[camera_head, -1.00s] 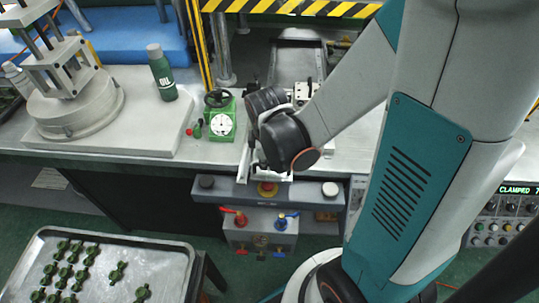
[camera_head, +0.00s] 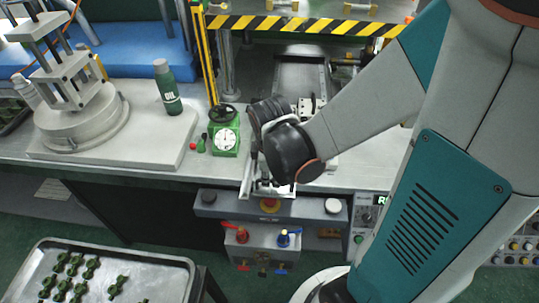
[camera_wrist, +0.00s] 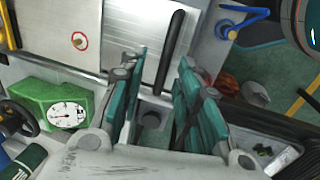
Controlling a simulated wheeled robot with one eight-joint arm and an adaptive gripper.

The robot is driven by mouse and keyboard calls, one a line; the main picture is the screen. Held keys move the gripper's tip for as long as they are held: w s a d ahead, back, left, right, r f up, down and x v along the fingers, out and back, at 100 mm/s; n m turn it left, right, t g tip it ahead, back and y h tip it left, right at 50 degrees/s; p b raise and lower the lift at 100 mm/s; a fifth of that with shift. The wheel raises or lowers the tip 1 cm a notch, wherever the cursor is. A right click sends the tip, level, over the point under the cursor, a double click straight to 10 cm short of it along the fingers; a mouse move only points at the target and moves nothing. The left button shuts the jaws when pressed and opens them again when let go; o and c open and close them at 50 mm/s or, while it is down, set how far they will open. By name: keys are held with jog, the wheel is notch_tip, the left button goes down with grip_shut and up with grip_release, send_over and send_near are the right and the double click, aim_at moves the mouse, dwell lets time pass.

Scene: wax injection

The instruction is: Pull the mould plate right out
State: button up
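A pale metal plate (camera_wrist: 146,35) with a long black bar handle (camera_wrist: 170,50) shows in the wrist view; I take it to be the mould plate. My gripper (camera_wrist: 162,110) has its two teal-padded fingers spread apart, and the lower end of the bar reaches toward the space between them. I see no finger touching the bar. A grey block with a dark round knob lies beyond the fingers. In the head view my dark wrist hangs over the front of the bench and hides the fingertips and most of the plate.
A green dial gauge (camera_head: 225,138) and an oil bottle (camera_head: 168,88) stand left of my wrist. A control box with red and blue valves (camera_head: 262,238) is below the bench edge. A striped barrier (camera_head: 300,24) crosses behind. A tray (camera_head: 150,262) of green parts stands front left.

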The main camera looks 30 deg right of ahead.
notch_tip(320, 180, up, 10)
jog(key=s+a, duration=0.1)
jog(key=shift+s, duration=0.4)
jog(key=shift+a+r, duration=0.1)
jog(key=shift+r, duration=0.05)
